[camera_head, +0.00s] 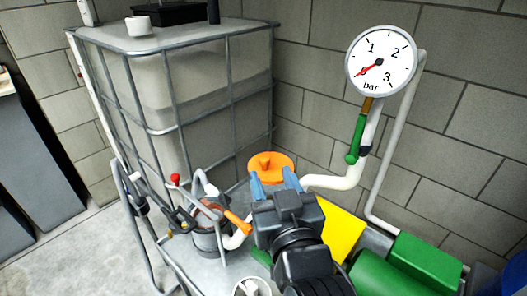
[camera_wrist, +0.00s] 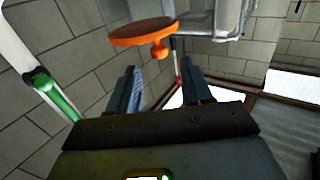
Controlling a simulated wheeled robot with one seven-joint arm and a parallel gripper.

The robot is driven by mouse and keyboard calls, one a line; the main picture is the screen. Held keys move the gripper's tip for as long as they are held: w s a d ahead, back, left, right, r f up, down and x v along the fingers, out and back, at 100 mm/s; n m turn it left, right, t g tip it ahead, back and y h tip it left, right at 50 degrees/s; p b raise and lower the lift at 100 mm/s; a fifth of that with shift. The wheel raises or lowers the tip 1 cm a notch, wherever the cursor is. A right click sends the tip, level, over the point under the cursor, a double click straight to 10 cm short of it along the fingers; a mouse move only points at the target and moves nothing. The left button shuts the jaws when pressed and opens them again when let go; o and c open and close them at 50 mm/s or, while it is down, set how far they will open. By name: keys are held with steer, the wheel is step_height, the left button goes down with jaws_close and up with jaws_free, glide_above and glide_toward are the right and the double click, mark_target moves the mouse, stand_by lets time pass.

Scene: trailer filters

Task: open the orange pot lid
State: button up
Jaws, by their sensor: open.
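The orange pot lid (camera_head: 284,167) is a round disc with a small knob in the middle of the head view. It also shows at the top of the wrist view (camera_wrist: 136,33), where its knob points down in the picture. My gripper (camera_head: 273,181) is open and empty, with its blue fingers just in front of the lid. In the wrist view, the knob lies between and slightly beyond the fingertips (camera_wrist: 159,70), with no contact visible. What is under the lid is largely hidden by my gripper in the head view.
A caged white tank (camera_head: 200,85) stands behind on the left. A pressure gauge (camera_head: 381,60) and a pipe with a green handle (camera_head: 356,140) rise on the right. A filter housing with an orange handle (camera_head: 236,222) is left of my gripper. Green machinery (camera_head: 424,261) sits lower right.

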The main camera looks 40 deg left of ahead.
mark_target(266, 162)
steer(key=x, duration=0.7)
steer(key=shift+d, duration=0.1)
jaws_close()
stand_by(0.3)
